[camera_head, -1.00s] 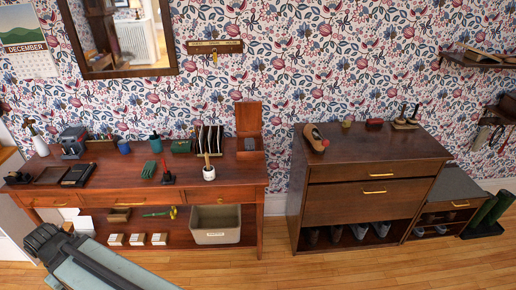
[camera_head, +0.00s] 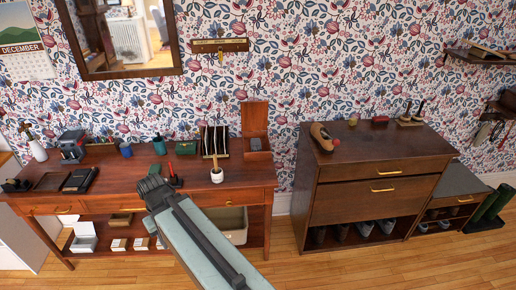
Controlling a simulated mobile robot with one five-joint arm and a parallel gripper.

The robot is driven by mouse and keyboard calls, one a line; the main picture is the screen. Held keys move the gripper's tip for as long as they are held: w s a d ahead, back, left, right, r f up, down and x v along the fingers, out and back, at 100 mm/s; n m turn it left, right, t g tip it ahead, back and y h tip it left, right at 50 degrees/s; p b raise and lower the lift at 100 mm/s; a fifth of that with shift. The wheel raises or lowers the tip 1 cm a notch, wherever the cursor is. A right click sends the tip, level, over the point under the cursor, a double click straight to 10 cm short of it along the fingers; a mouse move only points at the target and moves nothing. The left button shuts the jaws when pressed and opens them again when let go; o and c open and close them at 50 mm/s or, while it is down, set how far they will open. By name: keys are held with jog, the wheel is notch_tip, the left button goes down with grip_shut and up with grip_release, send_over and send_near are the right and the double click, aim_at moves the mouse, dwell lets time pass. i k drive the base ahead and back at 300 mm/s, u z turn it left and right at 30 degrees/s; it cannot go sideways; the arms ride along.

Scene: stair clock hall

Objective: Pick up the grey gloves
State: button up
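I cannot clearly make out the grey gloves. A small dark grey item (camera_head: 256,144) sits in the open wooden box (camera_head: 255,118) at the back right of the long wooden table (camera_head: 230,182). It is too small to tell whether it is the gloves. My gripper (camera_head: 152,184) is in front of the middle of the table, left of and nearer than the box. The arm reaches up to it from the bottom of the view. Its fingers are too small to tell whether they are open or shut. It partly hides a green item behind it.
A white pot (camera_head: 217,175), a letter rack (camera_head: 213,140), a green box (camera_head: 186,147) and a red-topped item (camera_head: 174,181) stand on the table near my gripper. A dresser (camera_head: 365,185) is at the right. Wooden floor (camera_head: 330,268) is clear in front.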

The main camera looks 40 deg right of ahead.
aim_at(256, 143)
jog(key=z, duration=0.1)
jog(key=i, duration=1)
jog(key=u, duration=0.05)
